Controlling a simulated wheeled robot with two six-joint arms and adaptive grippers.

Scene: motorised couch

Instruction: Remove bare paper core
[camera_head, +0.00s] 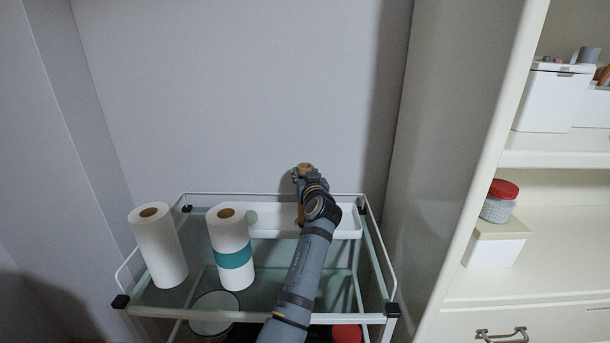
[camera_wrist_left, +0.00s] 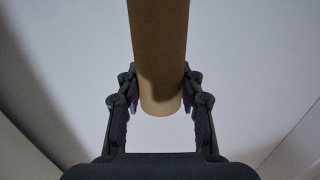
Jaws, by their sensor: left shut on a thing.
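The bare paper core (camera_wrist_left: 158,50) is a plain brown tube, held between both fingers of my left gripper (camera_wrist_left: 160,92) in the left wrist view. In the head view, the core (camera_head: 304,168) shows as a small brown end above my left gripper (camera_head: 303,182), at the back of the glass-topped cart (camera_head: 170,297). The arm hides part of it. A plain white paper roll (camera_head: 160,250) stands at the cart's left. A second white roll (camera_head: 228,270) with a teal band stands to its right. My right gripper is not in view.
A white tray (camera_head: 272,218) lies along the cart's back edge, partly behind my arm. White rails edge the cart. A round bin (camera_head: 214,312) and a red item (camera_head: 346,334) show low down. A cream shelf unit (camera_head: 450,150) stands at the right.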

